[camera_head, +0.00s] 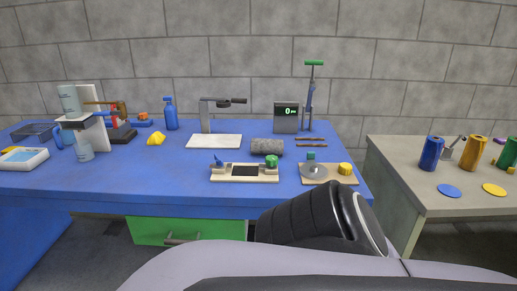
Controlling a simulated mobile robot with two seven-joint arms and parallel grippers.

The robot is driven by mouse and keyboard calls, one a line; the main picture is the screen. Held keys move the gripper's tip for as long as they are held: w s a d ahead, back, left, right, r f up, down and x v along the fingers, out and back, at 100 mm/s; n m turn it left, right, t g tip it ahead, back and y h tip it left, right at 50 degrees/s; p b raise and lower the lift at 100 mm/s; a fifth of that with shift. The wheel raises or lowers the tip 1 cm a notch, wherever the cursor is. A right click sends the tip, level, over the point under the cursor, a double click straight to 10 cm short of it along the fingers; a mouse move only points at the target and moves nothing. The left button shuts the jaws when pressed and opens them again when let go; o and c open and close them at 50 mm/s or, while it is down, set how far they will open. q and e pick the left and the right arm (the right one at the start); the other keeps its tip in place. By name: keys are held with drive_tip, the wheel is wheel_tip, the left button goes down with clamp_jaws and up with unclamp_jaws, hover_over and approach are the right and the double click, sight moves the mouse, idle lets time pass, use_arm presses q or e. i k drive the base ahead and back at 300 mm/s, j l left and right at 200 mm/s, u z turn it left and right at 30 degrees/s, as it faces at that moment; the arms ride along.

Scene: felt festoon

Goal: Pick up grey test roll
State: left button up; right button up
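The grey test roll (267,146) lies on its side on the blue table (80,184), right of the middle. It looks like a short, mottled grey cylinder. It lies just behind a cream tray (247,178) and to the right of a white board. Nothing holds it. A white and black part of my own arm fills the bottom of the view, in front of the table and well short of the roll. Neither of my grippers shows.
A digital display box (287,117) and a green-topped pump (313,90) stand behind the roll. A white-based press (214,139) is to its left. A wooden board (342,181) with a round plate is in front right. A grey table (395,165) holds coloured cans.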

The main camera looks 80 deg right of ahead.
sight(258, 146)
drive_tip(key=z, duration=2.6)
drive_tip(key=i+l+z, duration=0.25)
drive_tip(key=i+l, duration=0.1)
